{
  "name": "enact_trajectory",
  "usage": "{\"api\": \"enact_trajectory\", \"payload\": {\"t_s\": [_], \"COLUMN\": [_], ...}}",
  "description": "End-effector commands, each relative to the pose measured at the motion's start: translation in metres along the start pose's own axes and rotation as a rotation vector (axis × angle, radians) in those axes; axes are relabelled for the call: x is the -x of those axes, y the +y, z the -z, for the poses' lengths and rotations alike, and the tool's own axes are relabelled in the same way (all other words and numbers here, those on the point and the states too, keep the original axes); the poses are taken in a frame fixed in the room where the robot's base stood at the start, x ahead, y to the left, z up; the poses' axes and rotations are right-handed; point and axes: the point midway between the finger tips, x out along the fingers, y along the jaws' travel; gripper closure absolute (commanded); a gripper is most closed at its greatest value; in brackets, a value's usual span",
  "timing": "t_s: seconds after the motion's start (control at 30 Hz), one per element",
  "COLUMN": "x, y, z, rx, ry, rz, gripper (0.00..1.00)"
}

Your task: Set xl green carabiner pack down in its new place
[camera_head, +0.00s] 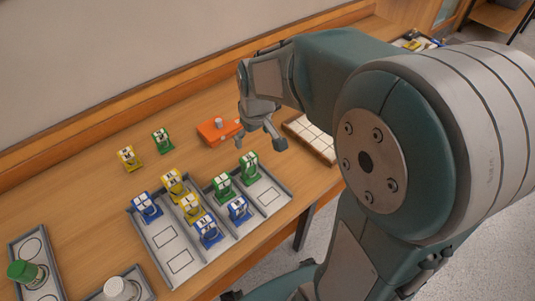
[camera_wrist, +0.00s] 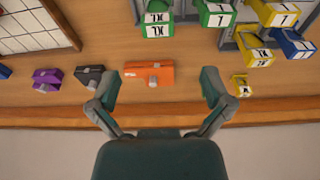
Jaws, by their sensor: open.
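A third green pack (camera_head: 161,140) stands loose on the table near the wall. My gripper (camera_head: 268,138) is open and empty above the table, beyond the tray. Its fingers are spread wide in the wrist view (camera_wrist: 160,95), apart from every pack.
An orange box (camera_head: 217,131) lies left of my gripper. Several yellow packs (camera_head: 175,184) and blue packs (camera_head: 207,231) stand in the tray. A loose yellow pack (camera_head: 128,158) is near the wall. A gridded white tray (camera_head: 312,138) lies right of my gripper.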

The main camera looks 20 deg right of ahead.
Motion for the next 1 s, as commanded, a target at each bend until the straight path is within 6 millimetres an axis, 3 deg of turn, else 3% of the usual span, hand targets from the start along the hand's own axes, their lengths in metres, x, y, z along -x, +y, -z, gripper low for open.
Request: {"api": "enact_trajectory", "payload": {"t_s": [0.1, 0.4, 0.6, 0.7, 1.0], "x": [0.037, 0.098, 0.117, 0.12, 0.12], "y": [-0.01, -0.033, -0.045, -0.048, -0.049], "z": [-0.021, -0.086, -0.126, -0.137, -0.141], "rx": [-0.043, -0.163, -0.235, -0.255, -0.265], "ry": [0.06, 0.192, 0.27, 0.29, 0.297], "rz": [-0.023, -0.063, -0.077, -0.08, -0.08], "gripper": [0.0, 0.0, 0.0, 0.0, 0.0]}}
